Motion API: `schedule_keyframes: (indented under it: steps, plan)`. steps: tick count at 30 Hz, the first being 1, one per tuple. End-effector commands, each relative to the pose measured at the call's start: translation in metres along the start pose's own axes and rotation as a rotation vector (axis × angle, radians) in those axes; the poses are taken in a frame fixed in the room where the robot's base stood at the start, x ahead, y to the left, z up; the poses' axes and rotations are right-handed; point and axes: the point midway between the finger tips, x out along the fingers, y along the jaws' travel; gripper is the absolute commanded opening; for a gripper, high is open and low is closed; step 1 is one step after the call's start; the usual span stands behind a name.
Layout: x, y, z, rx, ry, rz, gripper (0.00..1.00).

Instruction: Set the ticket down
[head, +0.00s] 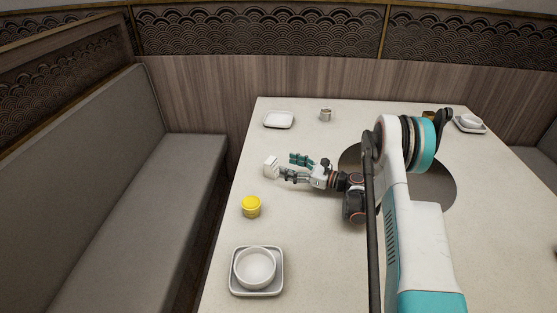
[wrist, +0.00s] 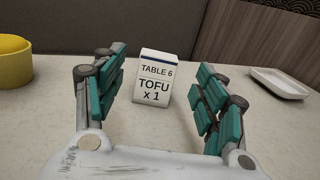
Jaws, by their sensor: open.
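The ticket (wrist: 154,82) is a small white upright card block with a dark band near its top, reading "TABLE 6 TOFU x 1". It stands on the table top (head: 300,230), and in the head view the ticket (head: 270,167) is just left of my fingertips. My gripper (head: 288,168) is open, with its fingers low over the table. In the wrist view my gripper (wrist: 160,100) has its teal finger pads spread, one on each side of the ticket with clear gaps. Neither pad touches it.
A yellow cup-like object (head: 251,207) stands nearer, with a bowl (head: 255,267) on a square plate below it. An empty plate (head: 279,120) and a small metal tin (head: 326,115) sit at the back. A round dark disc (head: 430,190) lies mid-table.

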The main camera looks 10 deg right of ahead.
Motion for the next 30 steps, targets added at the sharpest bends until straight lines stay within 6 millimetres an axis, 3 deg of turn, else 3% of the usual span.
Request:
schedule_keyframes:
  steps: [4,10,25,30]
  plan:
    - [-0.026,-0.001,0.001,0.000,0.000,-0.003,0.65]
    - [-0.042,-0.001,0.000,0.000,0.000,-0.001,0.65]
    - [-0.044,0.000,0.000,-0.001,0.000,0.000,0.65]
    - [-0.037,0.001,0.013,-0.048,0.021,0.004,0.65]
